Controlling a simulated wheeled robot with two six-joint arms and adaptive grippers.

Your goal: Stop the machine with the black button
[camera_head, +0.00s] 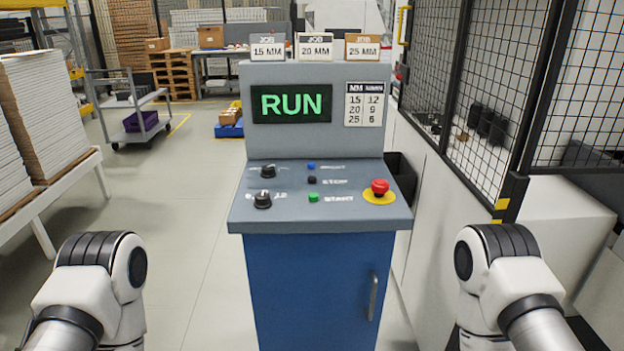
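The machine's control console (258,218) stands straight ahead, grey on top with a blue cabinet below. Its screen (291,104) reads RUN in green. On the sloped panel, the small black button (312,180) sits beside a label that seems to read STOP. A blue button (311,167) is just above it and a green button (313,198) below it. Two black knobs, the upper (268,171) and the lower (262,199), are on the left. A red mushroom button (379,187) on a yellow base is on the right. Neither gripper shows; only my arm links show at both lower sides.
Three job cards stand on the console top, including the 20 MM card (314,47). A number chart (364,104) is beside the screen. A black mesh fence (480,90) runs along the right. Stacked boards (60,115) and a trolley (137,104) are left. Floor left of the console is clear.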

